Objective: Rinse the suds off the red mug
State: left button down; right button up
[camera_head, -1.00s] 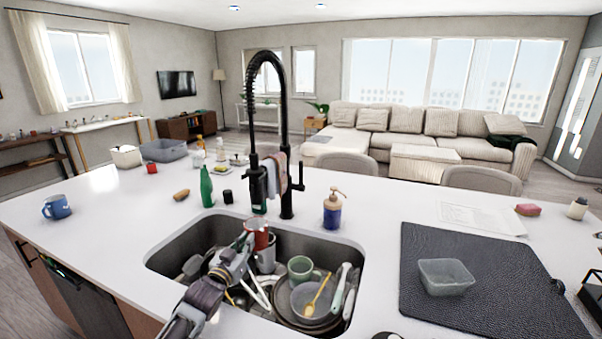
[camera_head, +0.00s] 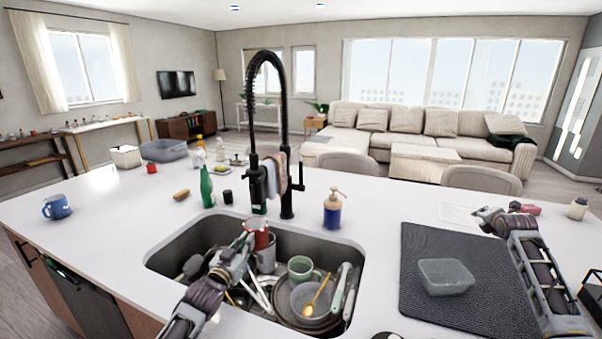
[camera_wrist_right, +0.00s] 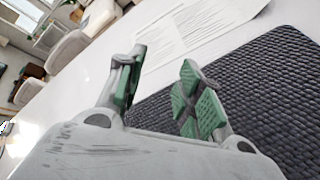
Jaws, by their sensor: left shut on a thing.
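The red mug (camera_head: 258,226) is in the upper part of the sink, below the spout of the black faucet (camera_head: 284,150). My left gripper (camera_head: 246,243) is shut on the mug and holds it above the dishes. Suds on the mug are too small to make out. My right gripper (camera_head: 494,215) is over the counter at the far right edge of the dark mat. In the right wrist view the right gripper (camera_wrist_right: 160,92) has its green-padded fingers apart, with nothing between them.
The sink (camera_head: 170,259) holds a green mug (camera_head: 300,268), pans and utensils. A soap bottle (camera_head: 333,210) and a green bottle (camera_head: 206,188) stand behind it. A clear container (camera_head: 446,277) is on the mat (camera_head: 420,247). Papers (camera_wrist_right: 185,35) lie beyond the mat.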

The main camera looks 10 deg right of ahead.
jog(key=w+a+r+n+t+y, duration=0.1)
jog(key=w+a+r+n+y, duration=0.15)
jog(key=w+a, duration=0.95)
jog(key=n+t+y, duration=0.2)
jog(key=n+y, duration=0.3)
jog(key=n, duration=0.9)
send_near(302, 171)
jog(key=shift+s+a+r, duration=0.25)
jog(key=shift+s, duration=0.25)
jog(key=shift+w+f, duration=0.1)
jog(key=shift+w, duration=0.1)
jog(key=shift+x, duration=5.75)
jog(key=shift+d, duration=0.2)
